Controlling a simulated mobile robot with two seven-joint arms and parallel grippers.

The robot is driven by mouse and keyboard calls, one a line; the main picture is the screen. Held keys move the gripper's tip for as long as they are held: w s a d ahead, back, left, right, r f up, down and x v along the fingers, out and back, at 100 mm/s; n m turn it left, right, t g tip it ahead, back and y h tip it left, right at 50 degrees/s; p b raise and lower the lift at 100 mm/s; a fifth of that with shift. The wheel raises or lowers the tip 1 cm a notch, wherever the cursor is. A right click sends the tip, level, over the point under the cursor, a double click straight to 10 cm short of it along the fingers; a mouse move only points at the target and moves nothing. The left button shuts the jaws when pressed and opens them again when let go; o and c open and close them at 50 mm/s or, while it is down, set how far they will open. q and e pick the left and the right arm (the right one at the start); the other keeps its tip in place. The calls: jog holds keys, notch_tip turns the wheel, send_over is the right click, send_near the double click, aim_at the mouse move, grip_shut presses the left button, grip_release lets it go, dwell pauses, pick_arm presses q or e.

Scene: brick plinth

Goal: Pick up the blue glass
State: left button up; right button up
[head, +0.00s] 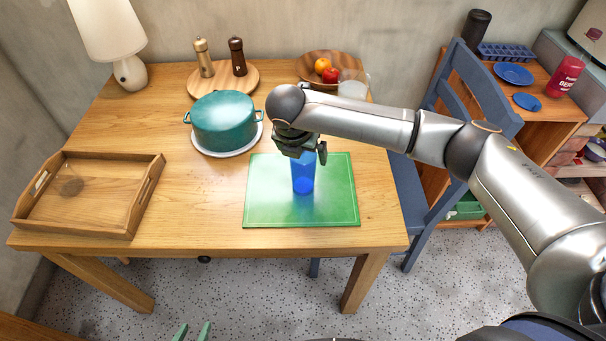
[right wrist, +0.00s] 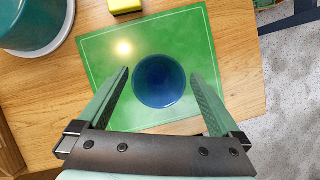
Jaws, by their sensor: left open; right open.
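The blue glass (head: 303,180) stands upright on the green mat (head: 262,205) on the wooden table. In the right wrist view I look down into the round blue glass (right wrist: 159,82), with the green mat (right wrist: 100,45) around it. My right gripper (head: 308,155) is above the glass, pointing down, and hides its rim in the head view. In the right wrist view its open fingers (right wrist: 160,84) lie left and right of the glass, with a gap on each side. My left gripper (head: 192,332) shows only its open, empty fingertips at the bottom edge, off the table.
A teal pot (head: 223,120) stands on a white plate left of the mat. A wooden tray (head: 148,195) is at the left. Behind are two mills on a board (head: 196,85), a fruit plate (head: 308,65) and a clear glass (head: 353,90). A yellow block (right wrist: 125,5) lies by the mat.

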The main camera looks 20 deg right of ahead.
aim_at(305, 161)
jog(key=x, duration=0.4)
jog(key=shift+f, duration=0.25)
jog(key=shift+c, duration=0.2)
jog(key=c, duration=1.5)
